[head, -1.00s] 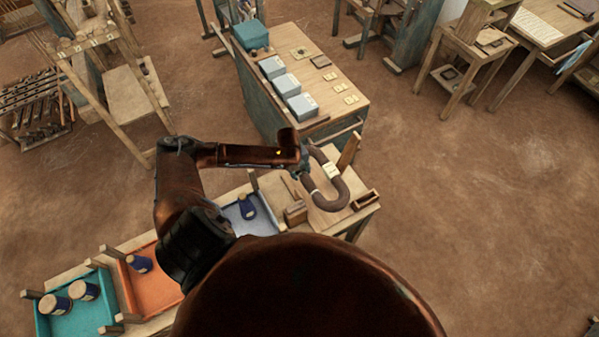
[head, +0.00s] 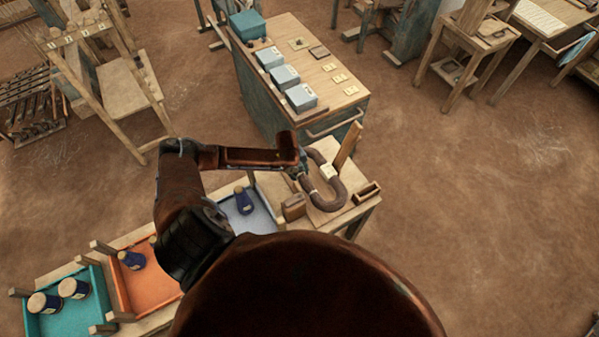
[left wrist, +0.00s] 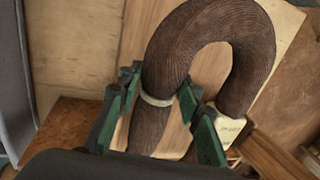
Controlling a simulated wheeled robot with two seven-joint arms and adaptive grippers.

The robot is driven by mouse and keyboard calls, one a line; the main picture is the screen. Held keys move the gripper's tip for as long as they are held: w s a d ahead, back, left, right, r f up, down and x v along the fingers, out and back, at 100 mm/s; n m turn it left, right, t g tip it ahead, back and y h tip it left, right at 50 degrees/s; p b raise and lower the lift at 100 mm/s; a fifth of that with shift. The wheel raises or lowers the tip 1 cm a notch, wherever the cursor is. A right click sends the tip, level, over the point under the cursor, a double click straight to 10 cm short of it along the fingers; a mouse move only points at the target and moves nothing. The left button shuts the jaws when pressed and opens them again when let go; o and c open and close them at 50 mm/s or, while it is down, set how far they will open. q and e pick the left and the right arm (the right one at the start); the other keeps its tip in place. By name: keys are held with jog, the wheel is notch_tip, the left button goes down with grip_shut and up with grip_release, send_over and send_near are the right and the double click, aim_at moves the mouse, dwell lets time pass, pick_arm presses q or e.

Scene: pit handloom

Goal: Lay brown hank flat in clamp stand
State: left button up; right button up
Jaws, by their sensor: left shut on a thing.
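The brown hank (head: 339,194) is a thick ribbed U-shaped loop with a pale tag. My left gripper (head: 302,171) is shut on one leg of it, near the left end of the loop. In the left wrist view the green fingers (left wrist: 162,115) stand on both sides of the hank (left wrist: 205,25), by a pale band. The hank is over the wooden clamp stand (head: 347,146), which has an upright plank and small blocks beside the loop. I cannot tell whether the hank touches the stand's board. My right gripper is not in view.
A blue-grey tray (head: 262,222) with a dark blue spool, an orange tray (head: 158,298) and a teal tray (head: 70,322) line the bench to the left. A cabinet (head: 350,110) with grey boxes stands just behind.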

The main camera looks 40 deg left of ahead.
pick_arm(q)
notch_tip(320, 180, down, 2)
jog(key=shift+f+b, duration=0.1)
jog(key=shift+b, duration=0.45)
jog(key=shift+f+b, duration=0.6)
jog(key=shift+f, duration=0.45)
jog(key=shift+s+d+f, duration=0.1)
jog(key=shift+s+f, duration=0.15)
jog(key=shift+f, duration=0.05)
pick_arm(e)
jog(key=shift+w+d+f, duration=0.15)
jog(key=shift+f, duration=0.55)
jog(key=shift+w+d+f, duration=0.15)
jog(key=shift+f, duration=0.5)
pick_arm(q)
jog(key=o, duration=1.4)
jog(key=shift+w+f, duration=0.15)
jog(key=shift+w, duration=0.05)
jog(key=shift+c, duration=0.2)
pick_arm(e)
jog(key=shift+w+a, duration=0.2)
pick_arm(q)
jog(key=shift+s, duration=0.1)
